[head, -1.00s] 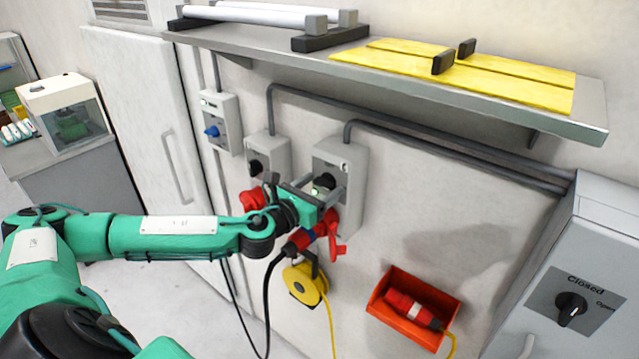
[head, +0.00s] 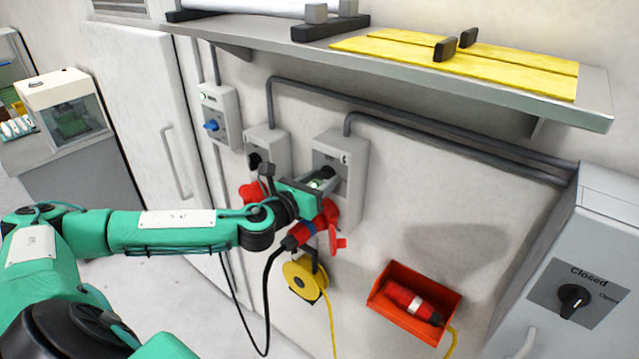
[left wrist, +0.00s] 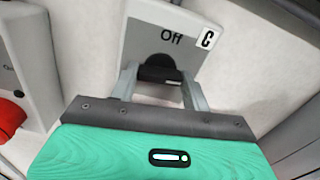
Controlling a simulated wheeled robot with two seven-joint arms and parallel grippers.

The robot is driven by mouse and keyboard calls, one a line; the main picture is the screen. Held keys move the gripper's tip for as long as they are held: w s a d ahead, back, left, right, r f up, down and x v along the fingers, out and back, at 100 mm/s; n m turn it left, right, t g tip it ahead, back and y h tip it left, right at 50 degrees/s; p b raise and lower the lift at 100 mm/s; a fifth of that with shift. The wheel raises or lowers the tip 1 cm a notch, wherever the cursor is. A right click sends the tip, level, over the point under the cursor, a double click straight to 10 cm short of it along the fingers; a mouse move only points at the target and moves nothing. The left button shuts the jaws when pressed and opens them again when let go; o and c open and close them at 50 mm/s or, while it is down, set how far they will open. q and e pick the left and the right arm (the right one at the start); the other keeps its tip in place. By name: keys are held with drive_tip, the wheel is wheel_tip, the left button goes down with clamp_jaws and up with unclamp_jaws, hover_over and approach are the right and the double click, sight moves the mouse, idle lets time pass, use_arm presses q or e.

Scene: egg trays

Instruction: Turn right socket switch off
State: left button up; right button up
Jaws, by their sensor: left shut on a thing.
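The right socket (head: 341,145) is a grey wall box, and it also shows in the wrist view (left wrist: 143,38) with an "Off" label and a "C" mark. Its black rotary switch (left wrist: 158,70) sits below the "Off" label. My left gripper (left wrist: 159,80) is shut on this switch, with one grey finger on each side of it. In the head view the left gripper (head: 322,183) is at the front of the socket and partly hides the switch. A red plug (head: 299,235) is at the socket's lower part. My right gripper is not in view.
Another socket box (head: 265,143) with a red part stands close on the left. A metal shelf (head: 590,113) juts out above. A yellow cable reel (head: 303,283) and a red bin (head: 407,322) are below. A grey cabinet (head: 608,232) marked "Closed" stands at the right.

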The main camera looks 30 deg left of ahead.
use_arm(q)
drive_tip(key=shift+o, duration=0.2)
drive_tip(key=n+b, duration=0.3)
drive_tip(key=n, duration=0.1)
drive_tip(key=shift+f, duration=0.15)
drive_tip(key=n+b, duration=0.2)
drive_tip(key=n, duration=0.3)
drive_tip(key=shift+c, duration=0.2)
drive_tip(key=n+b, duration=0.1)
drive_tip(key=n, duration=0.3)
drive_tip(key=shift+b, duration=0.4)
drive_tip(key=shift+r+n+b, duration=0.25)
drive_tip(key=shift+n+b, duration=0.05)
drive_tip(key=shift+n, duration=1.4)
drive_tip(key=o, duration=1)
drive_tip(key=shift+s+f, duration=0.1)
